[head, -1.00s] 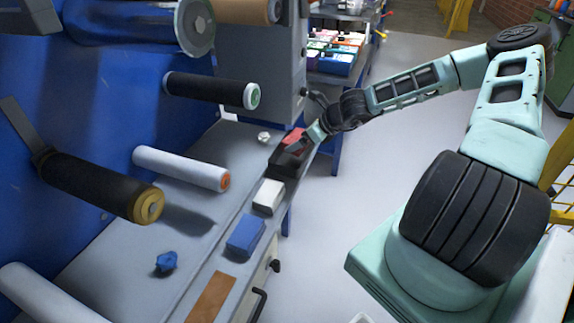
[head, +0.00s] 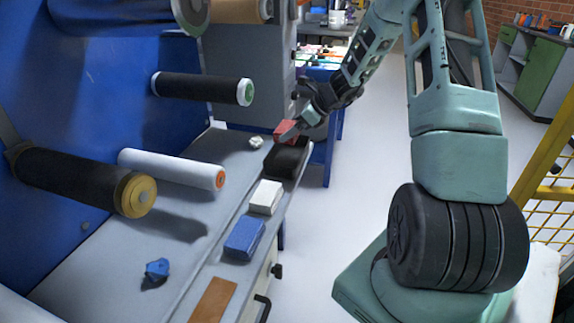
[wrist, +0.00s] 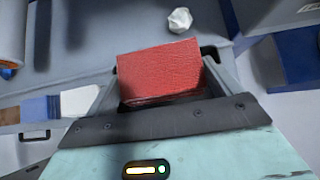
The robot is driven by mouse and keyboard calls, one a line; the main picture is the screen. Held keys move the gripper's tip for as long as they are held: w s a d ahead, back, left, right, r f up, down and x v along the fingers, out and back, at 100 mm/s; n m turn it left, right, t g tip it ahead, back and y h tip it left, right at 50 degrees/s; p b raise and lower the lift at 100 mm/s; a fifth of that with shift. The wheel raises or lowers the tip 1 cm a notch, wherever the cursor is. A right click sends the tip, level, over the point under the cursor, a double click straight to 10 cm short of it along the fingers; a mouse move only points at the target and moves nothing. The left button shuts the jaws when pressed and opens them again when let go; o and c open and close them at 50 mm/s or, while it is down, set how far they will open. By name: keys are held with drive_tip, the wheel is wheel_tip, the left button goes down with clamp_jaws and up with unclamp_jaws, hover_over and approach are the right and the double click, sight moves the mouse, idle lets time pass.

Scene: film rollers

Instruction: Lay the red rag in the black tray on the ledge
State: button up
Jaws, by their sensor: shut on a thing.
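The red rag (head: 285,127) is a folded, flat rectangle. In the wrist view the rag (wrist: 160,70) sits between the two fingers of my gripper (wrist: 162,88), which is shut on it. In the head view my gripper (head: 293,130) and the rag show just beyond the black tray (head: 287,160), at the far end of the ledge (head: 228,198). The finger covers part of the rag. I cannot tell the height of the rag over the tray. The tray is mostly hidden behind the rag and gripper in the wrist view.
A white block (head: 265,197), a blue block (head: 244,238) and a brown piece (head: 213,300) lie along the ledge nearer me. Rollers (head: 172,169) jut from the blue panel at left.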

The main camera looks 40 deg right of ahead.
wheel_tip(320, 180, down, 9)
drive_tip(key=b, duration=0.2)
drive_tip(key=shift+f+b, duration=0.1)
drive_tip(key=shift+b, duration=0.2)
drive_tip(key=o, duration=0.8)
drive_tip(key=shift+c, duration=0.2)
